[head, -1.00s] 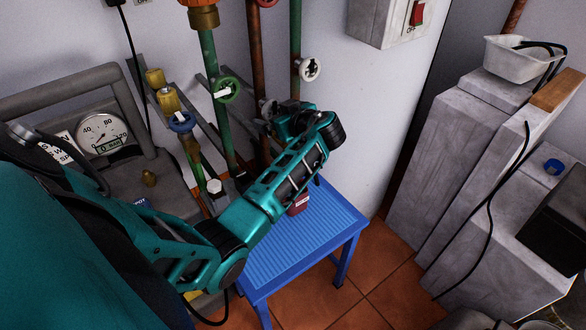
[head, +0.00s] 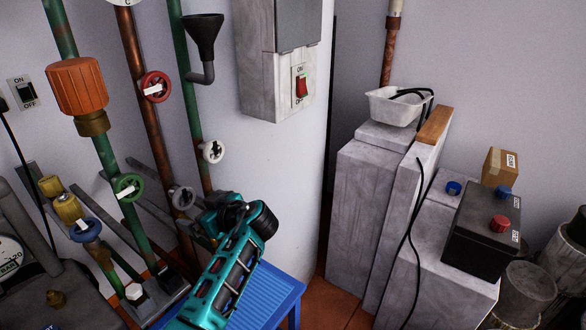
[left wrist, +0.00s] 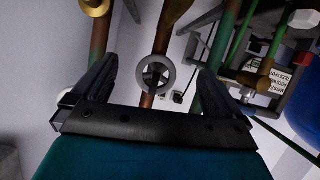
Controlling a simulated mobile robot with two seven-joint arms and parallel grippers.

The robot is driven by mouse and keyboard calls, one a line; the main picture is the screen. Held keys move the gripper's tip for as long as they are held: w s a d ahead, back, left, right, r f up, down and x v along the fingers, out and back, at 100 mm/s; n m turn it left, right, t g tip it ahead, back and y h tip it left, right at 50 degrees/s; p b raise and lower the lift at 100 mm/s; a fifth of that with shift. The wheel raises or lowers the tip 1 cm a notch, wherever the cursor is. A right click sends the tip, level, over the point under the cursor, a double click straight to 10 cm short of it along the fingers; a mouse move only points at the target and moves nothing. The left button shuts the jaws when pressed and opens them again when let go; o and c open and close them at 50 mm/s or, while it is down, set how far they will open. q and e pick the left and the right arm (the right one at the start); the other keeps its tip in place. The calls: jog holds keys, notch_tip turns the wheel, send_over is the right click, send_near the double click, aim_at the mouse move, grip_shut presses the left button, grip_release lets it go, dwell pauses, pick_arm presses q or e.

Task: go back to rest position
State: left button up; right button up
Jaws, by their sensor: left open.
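My left gripper (head: 207,222) is at the upper end of my teal arm, low in the head view, in front of the pipes by the wall. The arm hides part of it. In the left wrist view its two dark fingers (left wrist: 157,80) stand wide apart with nothing held between them. A grey handwheel (left wrist: 154,74) on a rusty pipe shows in the gap beyond the fingers; I cannot tell how far off it is. My right gripper is in neither view.
A blue table (head: 262,296) lies below my left arm. Green and rusty pipes with a red handwheel (head: 154,87) and a green handwheel (head: 128,187) run up the left wall. Grey blocks with a white tray (head: 398,106) and a black box (head: 484,232) stand at right.

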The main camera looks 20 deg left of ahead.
pick_arm(q)
jog(key=s+d+f+m+t+h+p, duration=0.45)
jog(key=s+d+f+m+h, duration=0.35)
jog(key=m, duration=0.3)
jog(key=s+d+r+m+t+h+p, duration=0.1)
jog(key=s+d+m+t+h+p, duration=0.1)
jog(key=s+d+m+h, duration=0.5)
jog(key=s+d+p, duration=0.1)
jog(key=s+d, duration=0.4)
jog(key=shift+r+p, duration=0.35)
jog(key=shift+p, duration=0.05)
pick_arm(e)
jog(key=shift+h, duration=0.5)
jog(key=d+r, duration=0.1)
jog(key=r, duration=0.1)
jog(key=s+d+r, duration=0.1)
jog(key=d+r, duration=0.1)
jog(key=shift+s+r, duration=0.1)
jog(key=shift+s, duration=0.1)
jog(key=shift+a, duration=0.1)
